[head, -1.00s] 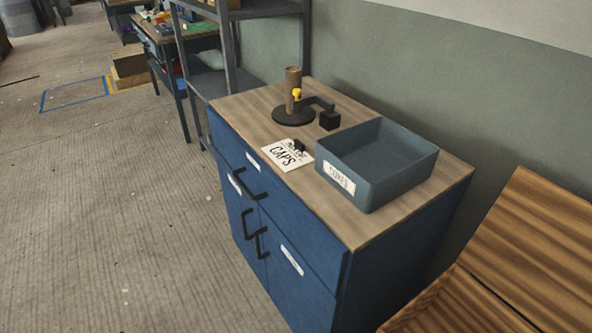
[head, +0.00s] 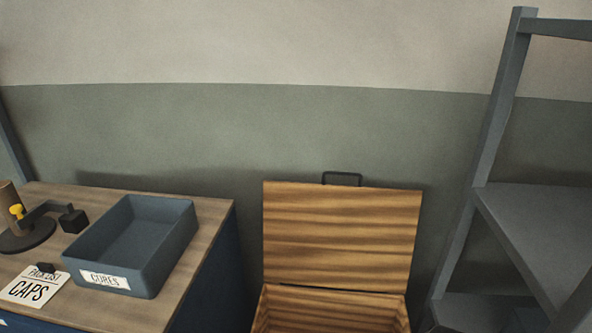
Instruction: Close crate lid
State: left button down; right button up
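A wooden crate (head: 330,300) stands against the wall at the bottom centre of the head view. Its striped wooden lid (head: 338,235) is open and stands nearly upright along the back edge. A dark handle (head: 342,179) sits on the lid's top edge. Only the upper part of the crate shows; its lower part is cut off by the frame. Neither of my grippers is in view.
Left of the crate is a blue cabinet (head: 212,285) with a wooden top. On it are a blue-grey bin (head: 165,262) labelled CURES, a CAPS card (head: 33,287) and a dark round stand (head: 28,236). A grey metal shelf (head: 540,215) stands to the right.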

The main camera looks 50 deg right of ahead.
aim_at(323, 235)
jog(key=z, duration=1.65)
